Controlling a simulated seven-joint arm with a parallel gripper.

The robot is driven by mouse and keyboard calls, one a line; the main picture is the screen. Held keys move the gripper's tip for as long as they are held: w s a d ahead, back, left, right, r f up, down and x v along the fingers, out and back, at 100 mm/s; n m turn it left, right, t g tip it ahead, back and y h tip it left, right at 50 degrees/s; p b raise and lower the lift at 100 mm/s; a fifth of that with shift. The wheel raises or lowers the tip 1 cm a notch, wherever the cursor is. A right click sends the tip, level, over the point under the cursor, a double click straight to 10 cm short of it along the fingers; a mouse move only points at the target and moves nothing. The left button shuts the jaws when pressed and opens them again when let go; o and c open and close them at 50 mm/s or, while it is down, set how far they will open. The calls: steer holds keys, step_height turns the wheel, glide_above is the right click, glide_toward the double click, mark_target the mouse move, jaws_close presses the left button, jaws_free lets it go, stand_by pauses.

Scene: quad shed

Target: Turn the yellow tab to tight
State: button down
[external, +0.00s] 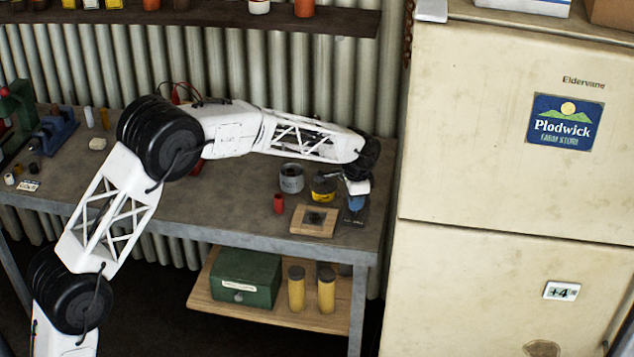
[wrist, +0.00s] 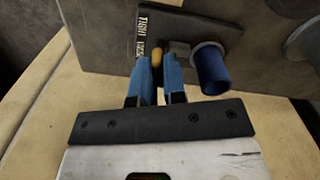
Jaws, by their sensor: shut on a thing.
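The yellow tab (wrist: 156,59) is between the two blue fingers of my gripper (wrist: 157,76) in the wrist view. My gripper is shut on it. A dark plate (wrist: 107,45) lies behind the fingers, with a white label (wrist: 143,32) reading "TIGHT" and a second, partly hidden word beside the tab. A blue cylinder (wrist: 211,72) sticks out from a pale collar just right of the fingers. In the external view my gripper (external: 356,201) is low at the right end of the workbench (external: 235,205), and the tab cannot be made out.
A wooden board with a dark centre (external: 298,225), a red cylinder (external: 278,203), a grey can (external: 291,178) and a yellow-and-black tin (external: 323,189) stand left of my gripper. A cream fridge (external: 480,160) stands close on the right. The bench middle is mostly clear.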

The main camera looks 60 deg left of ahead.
steer(key=m, duration=0.4)
stand_by(0.4)
steer(key=c, duration=1.2)
jaws_free()
steer(key=shift+r, duration=0.1)
steer(key=shift+r, duration=3.8)
